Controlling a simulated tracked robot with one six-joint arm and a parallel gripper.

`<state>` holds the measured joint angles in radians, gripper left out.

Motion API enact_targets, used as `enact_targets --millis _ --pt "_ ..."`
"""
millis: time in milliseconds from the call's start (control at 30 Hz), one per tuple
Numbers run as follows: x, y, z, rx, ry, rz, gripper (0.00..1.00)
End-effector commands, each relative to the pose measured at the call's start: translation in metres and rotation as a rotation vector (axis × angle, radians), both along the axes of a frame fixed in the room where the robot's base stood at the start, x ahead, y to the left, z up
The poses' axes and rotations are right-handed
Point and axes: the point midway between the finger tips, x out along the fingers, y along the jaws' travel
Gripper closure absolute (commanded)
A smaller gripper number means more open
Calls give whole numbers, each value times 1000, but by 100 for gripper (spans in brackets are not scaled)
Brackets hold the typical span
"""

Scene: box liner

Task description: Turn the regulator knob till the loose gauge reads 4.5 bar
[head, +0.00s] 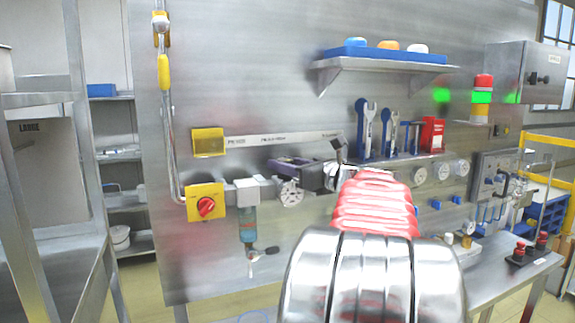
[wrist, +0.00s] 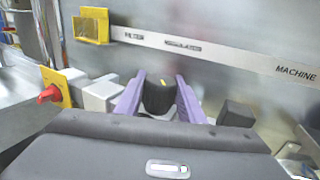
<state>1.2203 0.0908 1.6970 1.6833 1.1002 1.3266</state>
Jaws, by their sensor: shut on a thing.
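The regulator knob (wrist: 158,100) is black with a small yellow mark on top. It sits between the two purple fingers of my gripper (wrist: 158,82) in the wrist view, and the gripper is shut on it. In the head view my gripper (head: 287,165) is at the panel, and its fingers and body hide the knob. A round white gauge (head: 290,193) sits just below the fingers in the head view. Its dial is too small to read. Which gauge is the loose one, I cannot tell for sure.
A yellow plate with a red rotary switch (head: 206,205) is left of the regulator. A filter bowl (head: 248,224) hangs below the line. A yellow box (head: 208,142) and a label strip (head: 280,140) are above. Several gauges (head: 420,175) are to the right, below a shelf (head: 385,65).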

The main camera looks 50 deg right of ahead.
Motion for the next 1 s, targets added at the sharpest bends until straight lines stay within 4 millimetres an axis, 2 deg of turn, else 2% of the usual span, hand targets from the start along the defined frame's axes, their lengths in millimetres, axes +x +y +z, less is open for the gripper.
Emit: enact_targets --millis 500,933,967,1000 --pt "0 -1 2 -2 -4 259 87" --pt "-1 1 2 -2 -3 297 87" --pt "-1 0 2 -2 -3 297 64" --pt "-1 1 2 -2 -3 297 61"
